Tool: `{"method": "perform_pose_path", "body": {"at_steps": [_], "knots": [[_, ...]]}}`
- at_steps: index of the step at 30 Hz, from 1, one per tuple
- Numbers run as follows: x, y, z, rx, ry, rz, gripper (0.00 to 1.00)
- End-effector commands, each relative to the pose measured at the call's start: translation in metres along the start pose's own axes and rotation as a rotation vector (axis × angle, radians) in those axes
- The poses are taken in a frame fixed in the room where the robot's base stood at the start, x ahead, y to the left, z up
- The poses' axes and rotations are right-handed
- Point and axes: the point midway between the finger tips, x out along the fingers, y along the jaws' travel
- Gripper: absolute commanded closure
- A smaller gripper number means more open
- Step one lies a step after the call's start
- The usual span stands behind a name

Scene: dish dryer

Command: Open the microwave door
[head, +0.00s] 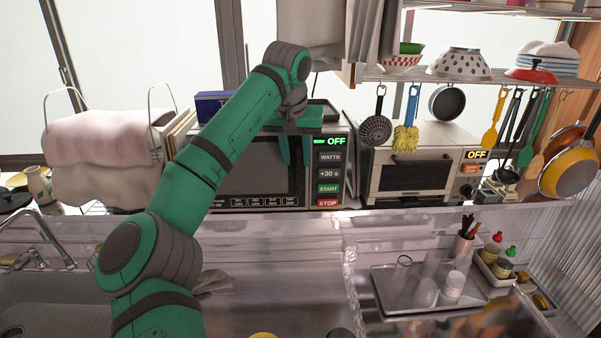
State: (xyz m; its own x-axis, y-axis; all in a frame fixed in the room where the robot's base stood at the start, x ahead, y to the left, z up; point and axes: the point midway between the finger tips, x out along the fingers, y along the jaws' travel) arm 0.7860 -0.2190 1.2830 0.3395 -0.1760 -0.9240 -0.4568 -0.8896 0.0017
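The microwave (338,142) stands on the back counter at the middle of the head view, with a dark door (255,183) on its left and a control panel (328,172) on its right reading OFF. The door looks shut. My green arm crosses in front of its left side and top. My gripper (295,165) hangs in front of the door's upper right part, near the control panel, with its two fingers pointing down and apart. Nothing shows between them. I cannot tell whether a finger touches the door. No door handle is clearly visible.
A toaster oven (416,180) stands right of the microwave, with utensils hanging above it. A rack with a pink towel (103,140) stands to the left. A clear-walled dish area with a tray (395,290) is at front right. The sink is at lower left.

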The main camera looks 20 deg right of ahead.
Motion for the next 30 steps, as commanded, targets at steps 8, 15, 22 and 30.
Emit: {"method": "perform_pose_path", "body": {"at_steps": [8, 15, 22, 30], "knots": [[0.046, 0.000, 0.000, 0.000, -0.001, 0.000, 0.70], [0.064, 0.002, 0.000, 0.002, 0.000, 0.000, 0.70], [0.065, 0.002, 0.000, 0.002, 0.000, 0.001, 0.70], [0.065, 0.002, 0.000, 0.002, 0.000, 0.001, 1.00]]}}
